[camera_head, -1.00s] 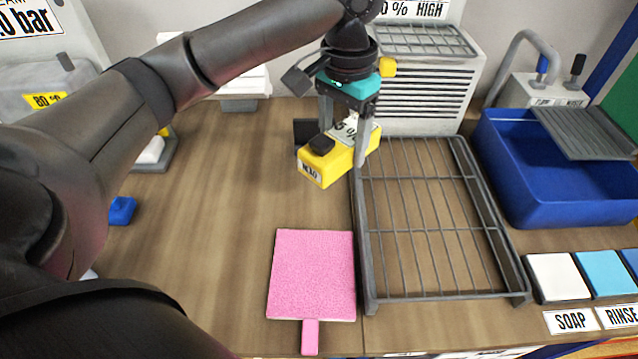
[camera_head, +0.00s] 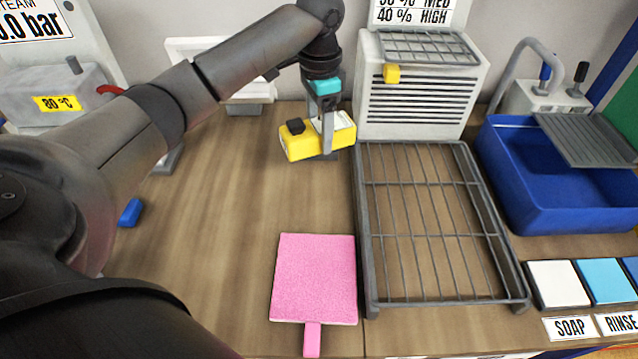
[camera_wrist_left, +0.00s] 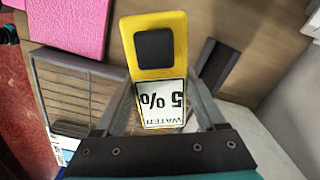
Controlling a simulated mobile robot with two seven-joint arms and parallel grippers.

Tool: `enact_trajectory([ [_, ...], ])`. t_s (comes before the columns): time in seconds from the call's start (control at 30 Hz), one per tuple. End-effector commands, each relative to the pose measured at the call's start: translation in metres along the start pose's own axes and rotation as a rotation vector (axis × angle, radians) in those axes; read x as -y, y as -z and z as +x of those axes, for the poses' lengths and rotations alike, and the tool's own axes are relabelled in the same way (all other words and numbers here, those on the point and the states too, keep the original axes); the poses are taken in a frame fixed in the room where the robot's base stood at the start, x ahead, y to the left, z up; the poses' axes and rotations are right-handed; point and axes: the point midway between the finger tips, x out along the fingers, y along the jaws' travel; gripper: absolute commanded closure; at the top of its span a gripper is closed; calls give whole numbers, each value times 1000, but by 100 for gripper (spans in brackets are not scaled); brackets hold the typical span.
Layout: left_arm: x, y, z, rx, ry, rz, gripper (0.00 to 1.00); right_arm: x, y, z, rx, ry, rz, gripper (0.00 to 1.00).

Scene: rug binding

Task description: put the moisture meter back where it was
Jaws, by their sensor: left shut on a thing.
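The yellow moisture meter (camera_head: 304,143) has a black block on one end and a white label. In the left wrist view the meter (camera_wrist_left: 178,67) shows its label reading "5 %" and "WATER". My left gripper (camera_head: 327,150) is shut on it, one finger across its near side. It is at the back of the wooden counter, left of the drying rack; I cannot tell whether it touches the counter. In the left wrist view a dark grey holder (camera_wrist_left: 219,66) stands beside the meter, apart from it. My right gripper is not in view.
A wire rack (camera_head: 430,220) lies right of the meter, with a white vented unit (camera_head: 425,100) behind it. A pink pad (camera_head: 314,277) lies in front. A blue basin (camera_head: 560,200) is at the right. The counter left of the pad is largely clear.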

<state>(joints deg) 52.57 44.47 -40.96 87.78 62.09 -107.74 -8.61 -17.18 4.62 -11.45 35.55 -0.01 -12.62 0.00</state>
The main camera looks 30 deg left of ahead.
Motion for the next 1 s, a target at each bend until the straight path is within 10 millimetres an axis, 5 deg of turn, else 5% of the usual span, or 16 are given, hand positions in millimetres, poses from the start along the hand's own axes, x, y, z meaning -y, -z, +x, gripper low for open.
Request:
enact_trajectory([
  [0.1, 0, -1, 36, 3, -1, -1, 100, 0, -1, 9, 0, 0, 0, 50],
  [0.3, 0, 0, 77, 1, 1, -2, 100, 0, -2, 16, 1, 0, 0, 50],
  [0.53, 0, 0, 96, -1, 1, -2, 100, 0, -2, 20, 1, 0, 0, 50],
  [0.8, 0, 0, 140, 0, 0, -2, 100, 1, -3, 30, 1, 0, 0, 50],
  [1.0, 0, 0, 145, -2, 2, -1, 100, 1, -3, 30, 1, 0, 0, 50],
])
